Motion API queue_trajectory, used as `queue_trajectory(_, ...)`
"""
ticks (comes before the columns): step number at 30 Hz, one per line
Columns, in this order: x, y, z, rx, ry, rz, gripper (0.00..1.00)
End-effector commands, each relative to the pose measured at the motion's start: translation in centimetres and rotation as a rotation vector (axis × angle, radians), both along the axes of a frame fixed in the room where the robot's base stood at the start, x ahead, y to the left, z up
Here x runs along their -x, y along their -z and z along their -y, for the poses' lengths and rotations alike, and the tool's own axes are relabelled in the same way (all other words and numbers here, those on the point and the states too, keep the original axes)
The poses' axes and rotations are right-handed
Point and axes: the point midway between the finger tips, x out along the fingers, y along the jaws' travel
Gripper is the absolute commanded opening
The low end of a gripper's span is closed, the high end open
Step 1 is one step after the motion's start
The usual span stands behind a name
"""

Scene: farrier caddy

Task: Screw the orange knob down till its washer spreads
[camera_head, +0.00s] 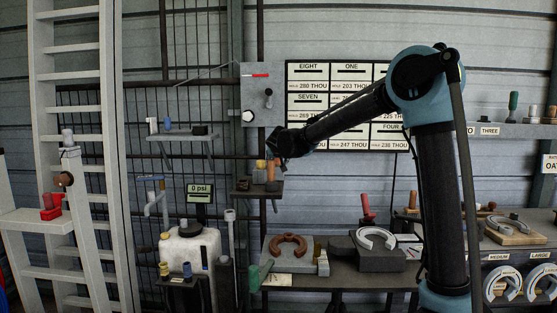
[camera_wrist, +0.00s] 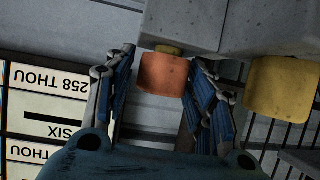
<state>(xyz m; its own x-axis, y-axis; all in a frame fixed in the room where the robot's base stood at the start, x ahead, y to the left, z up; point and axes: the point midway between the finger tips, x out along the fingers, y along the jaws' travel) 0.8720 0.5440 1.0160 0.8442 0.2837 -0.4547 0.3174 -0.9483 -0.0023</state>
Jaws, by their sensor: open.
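The orange knob (camera_wrist: 163,74) shows in the wrist view as a short tapered cylinder against a grey block (camera_wrist: 181,22). A thin yellowish collar (camera_wrist: 168,49) shows between knob and block; I cannot tell whether this is the washer.
A yellow knob (camera_wrist: 283,88) sits close beside the right finger; it also shows in the head view (camera_head: 259,173). A label board (camera_head: 336,80) hangs behind my arm. A bench (camera_head: 338,275) with horseshoes is below right, and a white tank (camera_head: 190,250) is below left.

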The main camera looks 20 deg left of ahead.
Motion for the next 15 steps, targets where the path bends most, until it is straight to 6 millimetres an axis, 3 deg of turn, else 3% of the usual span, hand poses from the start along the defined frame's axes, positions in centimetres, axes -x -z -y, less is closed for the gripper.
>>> queue_trajectory(15, 2.0, -1.1, 0.6, -0.001, -0.002, 0.001, 0.50)
